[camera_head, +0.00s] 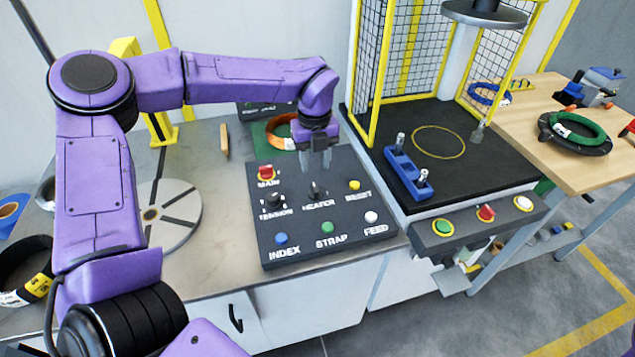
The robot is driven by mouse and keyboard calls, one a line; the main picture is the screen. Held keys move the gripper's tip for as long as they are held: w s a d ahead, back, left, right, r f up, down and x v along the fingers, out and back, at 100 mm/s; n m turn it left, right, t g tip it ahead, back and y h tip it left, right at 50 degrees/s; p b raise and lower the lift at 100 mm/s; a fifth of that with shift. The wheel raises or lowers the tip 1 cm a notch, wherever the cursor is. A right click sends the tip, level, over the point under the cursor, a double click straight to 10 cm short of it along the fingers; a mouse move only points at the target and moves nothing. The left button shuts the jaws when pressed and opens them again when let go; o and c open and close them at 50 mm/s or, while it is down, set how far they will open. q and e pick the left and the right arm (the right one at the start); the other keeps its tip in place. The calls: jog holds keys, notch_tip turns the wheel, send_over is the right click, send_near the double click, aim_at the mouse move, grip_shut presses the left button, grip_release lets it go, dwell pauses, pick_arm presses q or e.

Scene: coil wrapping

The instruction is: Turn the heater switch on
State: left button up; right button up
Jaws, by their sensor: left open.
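The heater switch (316,191) is a small dark knob above the HEATER label on the black control panel (345,228). My left gripper (317,178) points down directly over the heater switch, with its jaws open around or just above it. I cannot tell whether the fingers touch the switch. The fingers partly cover the switch, so its setting is unclear. My right gripper is not in view.
On the panel, a red MAIN switch (265,172), a dark TENSION knob (271,203) and a yellow RESET button (353,185) surround the heater switch. A copper coil (282,131) lies behind the panel. A yellow-framed mesh cage (408,55) stands to the right.

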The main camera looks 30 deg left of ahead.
aim_at(315, 187)
pick_arm(q)
notch_tip(315, 187, down, 8)
jog(key=shift+p, duration=0.7)
grip_shut()
